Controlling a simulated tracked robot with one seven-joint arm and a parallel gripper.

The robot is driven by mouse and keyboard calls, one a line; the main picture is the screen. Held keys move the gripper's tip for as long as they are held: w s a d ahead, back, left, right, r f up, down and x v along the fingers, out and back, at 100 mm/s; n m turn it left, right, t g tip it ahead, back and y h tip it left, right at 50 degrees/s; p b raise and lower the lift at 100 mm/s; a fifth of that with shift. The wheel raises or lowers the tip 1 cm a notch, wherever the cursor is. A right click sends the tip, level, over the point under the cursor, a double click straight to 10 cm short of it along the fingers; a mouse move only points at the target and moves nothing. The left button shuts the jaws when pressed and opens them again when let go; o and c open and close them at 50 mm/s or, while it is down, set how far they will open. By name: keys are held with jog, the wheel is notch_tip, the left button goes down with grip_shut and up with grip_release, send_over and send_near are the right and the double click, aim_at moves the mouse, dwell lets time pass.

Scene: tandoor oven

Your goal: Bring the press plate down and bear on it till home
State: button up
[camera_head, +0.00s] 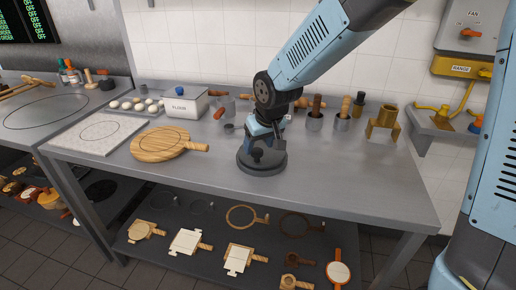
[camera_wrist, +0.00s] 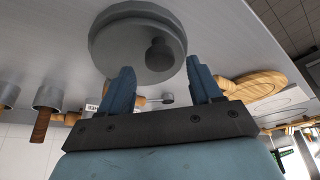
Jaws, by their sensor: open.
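A dark grey round press (camera_head: 262,167) stands on the steel worktop, below the end of my arm. In the wrist view its round plate (camera_wrist: 120,47) fills the upper middle, with a dark rounded knob (camera_wrist: 160,55) on it. My gripper (camera_head: 262,143) is just over the press in the head view. In the wrist view the blue fingers of my gripper (camera_wrist: 162,82) are spread apart, with nothing between their tips. The knob shows beyond the tips and lies roughly in line with the gap. My gripper hides part of the press in the head view, and I cannot tell whether they touch.
A wooden board (camera_head: 160,144) and a flour box (camera_head: 187,103) are to the left on the worktop (camera_head: 340,175). Pots with wooden tools (camera_head: 315,122) and a brass stand (camera_head: 383,122) are behind to the right. The front right of the worktop is clear.

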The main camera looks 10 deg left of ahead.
jog(key=shift+x, duration=1.3)
jog(key=shift+c, duration=0.4)
grip_shut()
